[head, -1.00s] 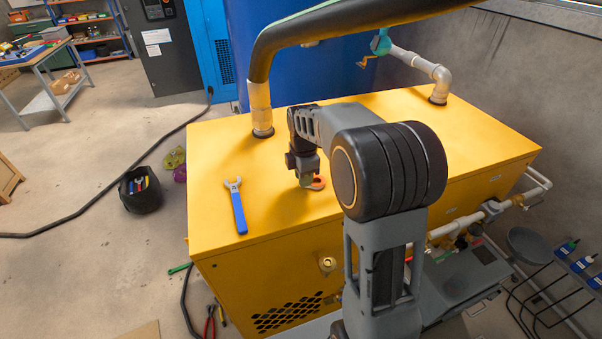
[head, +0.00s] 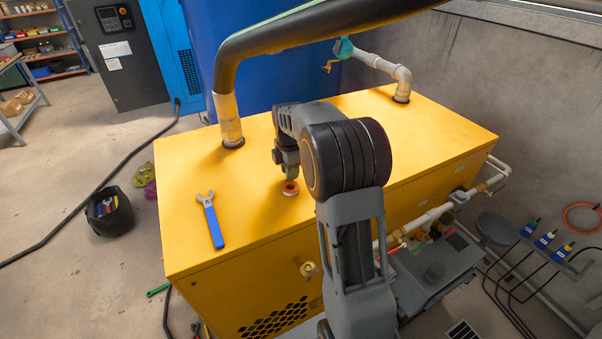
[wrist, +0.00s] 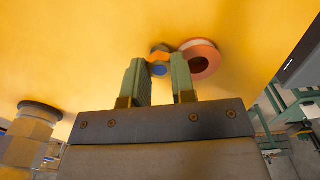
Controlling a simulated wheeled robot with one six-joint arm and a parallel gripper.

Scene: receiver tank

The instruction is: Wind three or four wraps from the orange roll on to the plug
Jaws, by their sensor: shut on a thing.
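The orange roll (head: 290,188) lies flat on the yellow cabinet top, just below my gripper (head: 291,172) in the head view. In the wrist view the orange roll (wrist: 206,60) is a ring with a pale rim, close beside the right fingertip. My gripper (wrist: 160,68) is shut on the plug (wrist: 159,56), a small piece with a brass-orange part and a blue end between the green fingertips. The plug is hidden by my gripper in the head view. I cannot tell whether it is clear of the cabinet top.
A blue-handled wrench (head: 212,221) lies on the yellow cabinet (head: 200,180), left of my gripper. A thick black pipe (head: 235,75) rises behind it, and a grey pipe (head: 402,85) stands at the back right. A brass fitting (head: 309,269) is on the cabinet's front.

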